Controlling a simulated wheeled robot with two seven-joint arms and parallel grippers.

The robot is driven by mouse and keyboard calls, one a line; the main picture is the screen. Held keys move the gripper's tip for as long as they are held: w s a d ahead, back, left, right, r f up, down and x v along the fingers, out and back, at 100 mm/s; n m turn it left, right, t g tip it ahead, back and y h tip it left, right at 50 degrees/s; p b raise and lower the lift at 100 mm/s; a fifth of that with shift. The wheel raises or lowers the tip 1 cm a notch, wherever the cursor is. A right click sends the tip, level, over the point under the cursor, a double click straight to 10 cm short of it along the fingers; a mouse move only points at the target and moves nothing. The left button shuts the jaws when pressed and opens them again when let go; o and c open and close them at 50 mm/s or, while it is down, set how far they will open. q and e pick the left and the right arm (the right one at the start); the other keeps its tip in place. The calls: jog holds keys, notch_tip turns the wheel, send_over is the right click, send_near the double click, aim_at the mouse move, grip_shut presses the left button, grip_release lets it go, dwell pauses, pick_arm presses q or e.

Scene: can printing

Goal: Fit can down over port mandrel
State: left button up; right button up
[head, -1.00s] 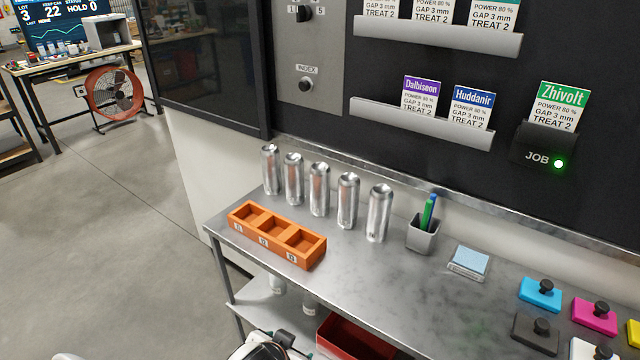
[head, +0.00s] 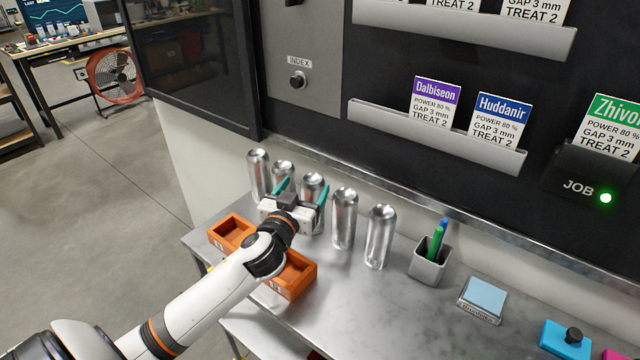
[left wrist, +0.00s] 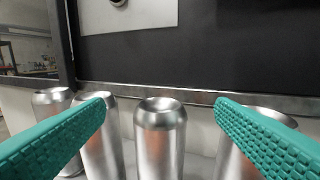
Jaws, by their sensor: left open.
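Several silver cans stand upright in a row along the back of the steel table. My left gripper (head: 300,198) is open, with its teal fingers reaching toward the middle can (head: 313,184). In the left wrist view, that can (left wrist: 160,140) stands centred between the two spread fingers, and nothing is held. Another can (left wrist: 101,140) shows beside the left finger, and one more (left wrist: 240,160) is partly hidden behind the right finger. Two cans (head: 344,217) and (head: 380,237) stand clear to the right of the gripper. I see no port mandrel. My right gripper is not in view.
An orange tray with compartments (head: 300,290) lies in front of the cans, partly under my left arm. A pen cup (head: 430,264), a blue pad (head: 484,296) and a cyan block (head: 566,345) stand to the right. The panel wall rises behind the table.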

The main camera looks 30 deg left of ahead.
aim_at(315, 197)
pick_arm(q)
notch_tip(315, 197, down, 7)
jog(key=shift+r+b, duration=0.1)
jog(key=shift+b, duration=0.45)
jog(key=shift+p+x, duration=0.3)
jog(key=shift+x, duration=0.5)
jog(key=shift+w+a+f, duration=0.1)
jog(key=shift+w+f, duration=0.25)
jog(key=shift+w, duration=0.25)
jog(key=p+x, duration=0.1)
jog(key=x, duration=0.3)
jog(key=shift+w+r, duration=0.1)
jog(key=shift+w+a, duration=0.1)
jog(key=shift+w, duration=0.25)
jog(key=shift+s, duration=0.1)
jog(key=shift+c, duration=0.6)
jog(key=c, duration=0.9)
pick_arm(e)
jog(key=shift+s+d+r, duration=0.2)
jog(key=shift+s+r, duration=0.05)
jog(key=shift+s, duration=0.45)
